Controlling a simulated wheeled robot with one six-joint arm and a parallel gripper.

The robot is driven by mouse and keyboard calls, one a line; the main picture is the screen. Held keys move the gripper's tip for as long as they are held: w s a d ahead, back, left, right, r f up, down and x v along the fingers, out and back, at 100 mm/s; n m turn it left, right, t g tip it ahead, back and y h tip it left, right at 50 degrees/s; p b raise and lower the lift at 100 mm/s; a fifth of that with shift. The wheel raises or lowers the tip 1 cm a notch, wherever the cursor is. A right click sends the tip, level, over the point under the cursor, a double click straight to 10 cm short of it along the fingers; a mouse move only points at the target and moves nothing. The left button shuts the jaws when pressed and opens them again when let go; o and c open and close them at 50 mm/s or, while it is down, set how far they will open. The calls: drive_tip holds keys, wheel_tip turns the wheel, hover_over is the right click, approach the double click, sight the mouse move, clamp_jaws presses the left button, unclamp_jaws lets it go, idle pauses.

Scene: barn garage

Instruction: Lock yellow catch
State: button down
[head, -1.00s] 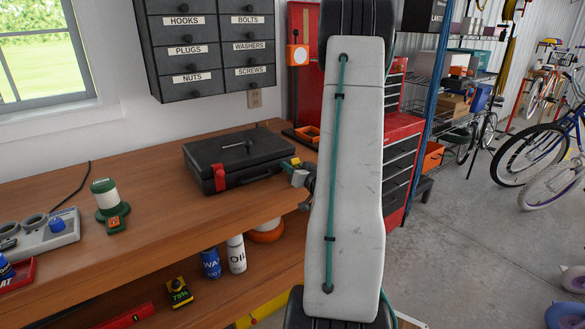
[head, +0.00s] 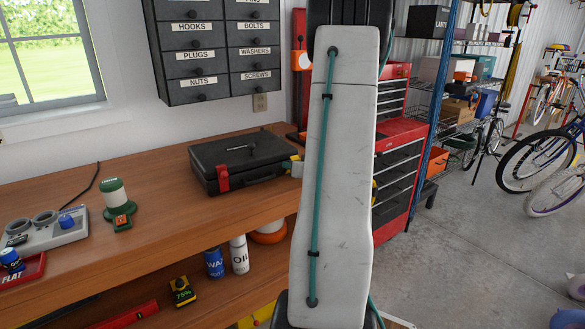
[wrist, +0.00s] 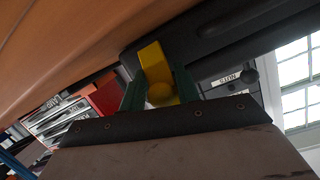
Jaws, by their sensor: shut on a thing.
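A black toolbox (head: 240,165) lies closed on the wooden workbench, with a handle on its front and a dark tool on its lid. Its red catch (head: 222,178) is on the front left. The yellow catch (wrist: 155,68) is at its right end, seen close up in the wrist view; a small bit of yellow shows in the head view (head: 295,158). My gripper (wrist: 160,88) has its green fingers on either side of the yellow catch, shut on it. In the head view my arm hides most of the gripper. I cannot tell whether the catch is latched.
A green lantern (head: 117,200) and a grey device (head: 45,232) stand on the workbench (head: 160,230) left of the toolbox. Drawers (head: 215,45) hang on the wall above. A red tool cabinet (head: 400,150) stands behind my arm. Open floor lies to the right.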

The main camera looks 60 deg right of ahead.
drive_tip(key=c, duration=1.2)
unclamp_jaws()
drive_tip(key=shift+c, duration=0.2)
drive_tip(key=v, duration=0.7)
drive_tip(key=shift+s, duration=0.4)
drive_tip(key=shift+a+r, duration=0.1)
